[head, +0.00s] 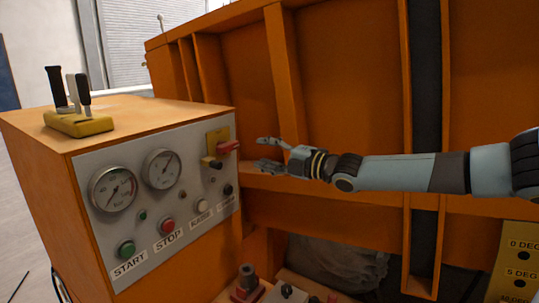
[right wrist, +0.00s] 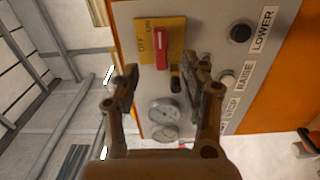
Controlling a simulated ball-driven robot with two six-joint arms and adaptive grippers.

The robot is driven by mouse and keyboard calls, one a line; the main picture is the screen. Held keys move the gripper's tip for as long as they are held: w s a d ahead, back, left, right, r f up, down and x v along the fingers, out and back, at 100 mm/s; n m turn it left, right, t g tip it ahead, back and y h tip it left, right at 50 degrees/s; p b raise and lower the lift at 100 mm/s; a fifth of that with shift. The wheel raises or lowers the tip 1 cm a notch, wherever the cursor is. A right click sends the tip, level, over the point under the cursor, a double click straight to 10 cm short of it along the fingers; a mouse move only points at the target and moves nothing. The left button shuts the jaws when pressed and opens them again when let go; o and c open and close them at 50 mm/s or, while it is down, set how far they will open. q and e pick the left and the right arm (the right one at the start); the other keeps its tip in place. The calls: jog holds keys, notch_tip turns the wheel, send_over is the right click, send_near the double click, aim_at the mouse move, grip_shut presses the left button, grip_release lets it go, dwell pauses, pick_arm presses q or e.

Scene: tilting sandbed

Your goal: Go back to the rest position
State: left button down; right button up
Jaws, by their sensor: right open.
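My right gripper (head: 265,152) is open and empty, just right of the control panel (head: 140,187), with its fingers pointing left. It also shows in the right wrist view (right wrist: 160,70), its two fingers spread before the panel. The red switch handle (head: 229,147) sits on a yellow plate (head: 218,136) at the panel's upper right. In the head view a gap shows between the fingertips and the handle. In the right wrist view the yellow plate reads OFF and ON, and the red handle (right wrist: 161,48) lies beyond the fingertips. My left gripper is not in view.
The panel has two gauges (head: 113,189) and START (head: 127,249), STOP (head: 167,226), RAISE (head: 202,206) and LOWER (head: 228,190) buttons. Levers on a yellow base (head: 78,123) stand on the orange cabinet. The orange ribbed sandbed wall (head: 340,80) is behind my right arm.

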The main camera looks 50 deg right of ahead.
jog(key=shift+s, duration=0.45)
dwell(0.4)
